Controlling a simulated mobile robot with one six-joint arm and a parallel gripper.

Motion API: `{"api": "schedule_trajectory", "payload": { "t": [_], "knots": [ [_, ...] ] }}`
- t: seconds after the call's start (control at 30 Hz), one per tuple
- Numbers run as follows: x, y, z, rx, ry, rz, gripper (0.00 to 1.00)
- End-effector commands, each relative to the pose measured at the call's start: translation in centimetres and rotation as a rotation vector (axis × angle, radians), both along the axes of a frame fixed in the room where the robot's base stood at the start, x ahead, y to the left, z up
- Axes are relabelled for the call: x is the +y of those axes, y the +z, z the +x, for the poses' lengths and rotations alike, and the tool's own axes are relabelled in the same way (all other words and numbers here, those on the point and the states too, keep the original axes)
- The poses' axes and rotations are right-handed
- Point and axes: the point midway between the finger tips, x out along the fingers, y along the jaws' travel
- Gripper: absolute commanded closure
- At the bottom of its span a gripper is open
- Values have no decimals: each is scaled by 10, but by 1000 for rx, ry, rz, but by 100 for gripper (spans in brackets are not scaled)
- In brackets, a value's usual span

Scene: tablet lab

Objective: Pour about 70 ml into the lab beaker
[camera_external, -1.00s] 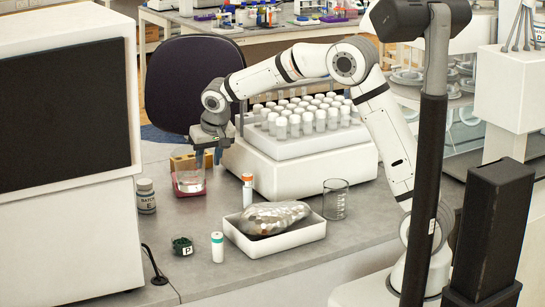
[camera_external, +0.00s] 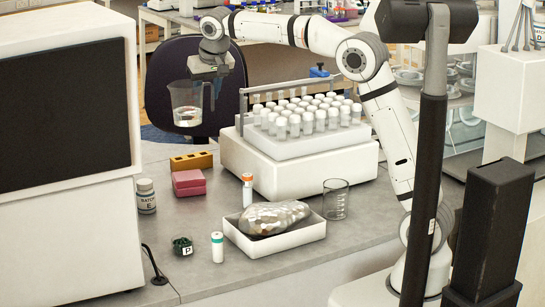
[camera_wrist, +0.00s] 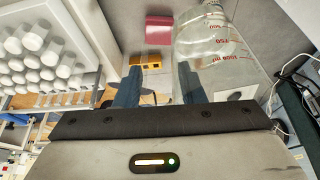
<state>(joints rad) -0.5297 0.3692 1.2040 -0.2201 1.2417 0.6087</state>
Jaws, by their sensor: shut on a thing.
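My gripper (camera_external: 211,88) is shut on a clear measuring jug (camera_external: 186,103), at its handle side, and holds it upright in the air above the back left of the bench. A little clear liquid shows in the jug's bottom. In the wrist view the jug (camera_wrist: 215,45) has red graduation marks and stands beside my blue fingers (camera_wrist: 158,82). The lab beaker (camera_external: 336,200), clear glass with white marks, stands upright on the bench, right of the white tray, and looks empty. My gripper is well above it and to its left.
A white tube rack machine (camera_external: 300,160) with several capped tubes stands between jug and beaker. A white tray (camera_external: 270,246) holds a shiny lumpy packet.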

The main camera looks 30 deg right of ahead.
Motion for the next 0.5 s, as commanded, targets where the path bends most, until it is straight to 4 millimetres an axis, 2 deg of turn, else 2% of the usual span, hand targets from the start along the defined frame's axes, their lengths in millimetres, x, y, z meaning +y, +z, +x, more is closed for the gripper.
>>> {"api": "schedule_trajectory", "payload": {
  "t": [0.27,0.37,0.5],
  "knots": [
    [-32,3,5,-1,-3,2,98],
    [-49,4,7,-2,-6,2,98],
    [-82,4,10,-1,-10,3,98]
  ]
}}
